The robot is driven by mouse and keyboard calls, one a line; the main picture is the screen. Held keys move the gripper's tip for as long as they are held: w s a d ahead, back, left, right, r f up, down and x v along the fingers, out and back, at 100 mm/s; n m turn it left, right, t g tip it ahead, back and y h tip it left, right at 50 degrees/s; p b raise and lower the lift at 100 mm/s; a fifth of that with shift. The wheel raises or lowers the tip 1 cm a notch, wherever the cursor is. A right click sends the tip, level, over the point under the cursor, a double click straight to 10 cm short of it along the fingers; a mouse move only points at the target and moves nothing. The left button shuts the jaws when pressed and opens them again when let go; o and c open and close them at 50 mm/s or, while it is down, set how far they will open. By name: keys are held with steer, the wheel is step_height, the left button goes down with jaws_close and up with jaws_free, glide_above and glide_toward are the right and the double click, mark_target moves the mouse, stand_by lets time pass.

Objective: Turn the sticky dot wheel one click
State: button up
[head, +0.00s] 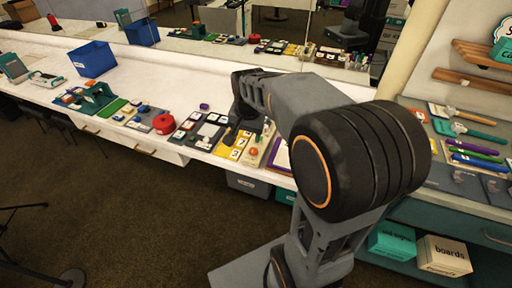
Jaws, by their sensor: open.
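I cannot tell for sure which thing is the sticky dot wheel. A round red disc (163,123) lies on the white counter (185,86), left of my gripper. A small purple round piece (204,107) lies behind the row of boards. A small orange knob or dot (253,152) shows on a pale board right of the yellow number cards (233,149). My gripper (232,132) is open and points down over the counter, near the yellow cards and a dark board (207,131). My arm hides part of the counter there, and the fingertips are small and dark.
A green tray (98,99) sits on the left counter. Brushes and coloured pens (474,148) lie at the right. Boxes marked "boards" (444,256) sit below. A mirror behind repeats the counter.

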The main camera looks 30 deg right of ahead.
mark_target(253, 150)
steer(key=w+d+f+m+g, duration=0.2)
steer(key=w+d+f+m, duration=0.45)
steer(key=w, duration=0.25)
step_height(253, 150, down, 12)
steer(key=shift+w+a+f+p, duration=0.15)
steer(key=shift+f+p, duration=0.1)
steer(key=shift+p, duration=0.4)
steer(key=shift+c, duration=0.4)
steer(key=c, duration=0.8)
steer(key=shift+c, duration=0.2)
